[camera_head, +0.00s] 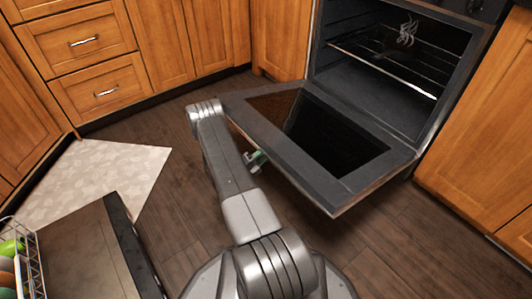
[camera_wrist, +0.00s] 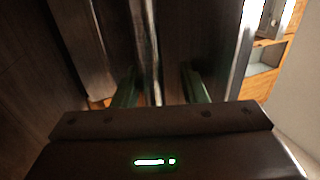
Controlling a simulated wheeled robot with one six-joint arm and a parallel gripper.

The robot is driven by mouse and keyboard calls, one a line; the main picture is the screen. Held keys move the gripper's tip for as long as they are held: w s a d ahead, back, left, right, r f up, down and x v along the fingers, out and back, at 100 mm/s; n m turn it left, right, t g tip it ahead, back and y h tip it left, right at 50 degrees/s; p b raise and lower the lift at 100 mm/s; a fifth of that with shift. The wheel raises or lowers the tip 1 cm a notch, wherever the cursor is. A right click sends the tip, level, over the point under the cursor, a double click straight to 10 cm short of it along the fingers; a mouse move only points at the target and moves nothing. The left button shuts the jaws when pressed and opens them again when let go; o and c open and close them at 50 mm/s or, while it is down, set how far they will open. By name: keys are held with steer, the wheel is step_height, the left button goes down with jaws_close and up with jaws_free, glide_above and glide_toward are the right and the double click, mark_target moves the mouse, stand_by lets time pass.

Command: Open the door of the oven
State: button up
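The oven (camera_head: 385,70) stands at the back right, its dark inside showing with a wire rack. Its door (camera_head: 365,180) is hinged down and lies open, close to level, with the inner face and dark glass upward. My gripper (camera_head: 258,158) is at the door's outer left edge, partly hidden by my arm. In the wrist view my two green fingers (camera_wrist: 160,88) stand apart, with a thin pale bar or edge (camera_wrist: 147,45) between them. A gap shows beside the bar, so the fingers are not closed on it. The door handle cannot be made out clearly.
Wooden cabinets (camera_head: 165,40) line the back and right. A pale mat (camera_head: 95,180) lies on the floor at left. A dark counter (camera_head: 85,255) with a wire rack (camera_head: 35,265) of colourful items is at lower left. Dark wood floor is clear below the door.

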steer(key=p+v, duration=0.2)
steer(key=v, duration=1.1)
steer(key=shift+s+f+p, duration=0.25)
steer(key=shift+p, duration=0.1)
steer(key=shift+a, duration=0.15)
steer(key=b+x, duration=0.1)
steer(key=x, duration=0.5)
steer(key=shift+w+r, duration=0.15)
steer(key=shift+w, duration=0.1)
